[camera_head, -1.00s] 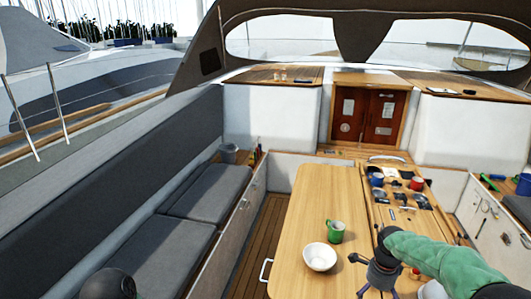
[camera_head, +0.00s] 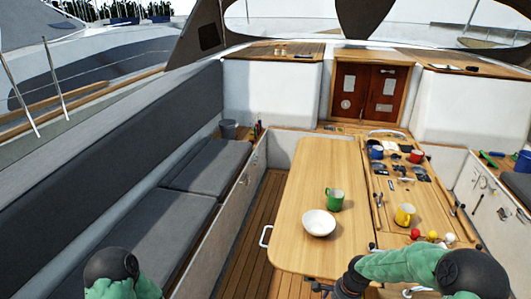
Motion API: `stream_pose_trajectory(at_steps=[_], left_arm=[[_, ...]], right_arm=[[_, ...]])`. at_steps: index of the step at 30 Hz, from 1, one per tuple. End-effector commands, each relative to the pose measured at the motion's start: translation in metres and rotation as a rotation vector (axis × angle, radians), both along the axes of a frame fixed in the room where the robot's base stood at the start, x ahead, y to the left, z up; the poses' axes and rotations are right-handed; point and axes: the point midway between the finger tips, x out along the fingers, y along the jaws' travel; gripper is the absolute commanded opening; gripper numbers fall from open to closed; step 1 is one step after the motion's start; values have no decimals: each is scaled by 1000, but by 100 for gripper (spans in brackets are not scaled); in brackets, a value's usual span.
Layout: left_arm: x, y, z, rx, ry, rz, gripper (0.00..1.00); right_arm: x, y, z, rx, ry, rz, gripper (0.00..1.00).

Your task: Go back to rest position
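My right arm comes in at the bottom right in a green sleeve. Its dark wrist is at the bottom edge, and my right gripper (camera_head: 322,288) shows only as a small dark part there, mostly cut off by the frame, so its opening cannot be told. My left arm shows only as a dark joint and green sleeve at the bottom left; its gripper is out of view. On the wooden table (camera_head: 310,180) stand a white bowl (camera_head: 318,223) and a green mug (camera_head: 334,199). A yellow mug (camera_head: 404,215) stands to their right, apart from my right arm.
Red (camera_head: 415,234), white (camera_head: 450,238) and yellow (camera_head: 432,236) balls lie just beyond my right arm. A blue mug (camera_head: 375,151) and small items sit farther back. A grey cushioned bench (camera_head: 180,218) runs along the left. The table's middle and far part are clear.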

Motion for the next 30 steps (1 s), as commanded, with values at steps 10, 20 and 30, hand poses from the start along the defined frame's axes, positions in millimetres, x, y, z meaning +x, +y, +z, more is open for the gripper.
stream_pose_trajectory(at_steps=[10, 20, 30], left_arm=[[0, 0, -63, 0, 0, 0, 40], [0, 0, -94, 0, 0, 0, 40], [0, 0, -94, 0, 0, 0, 40]], right_arm=[[-115, 96, -166, 128, -152, 562, 92], [-201, 126, -222, 111, -262, 905, 92], [-201, 126, -222, 111, -262, 905, 92]])
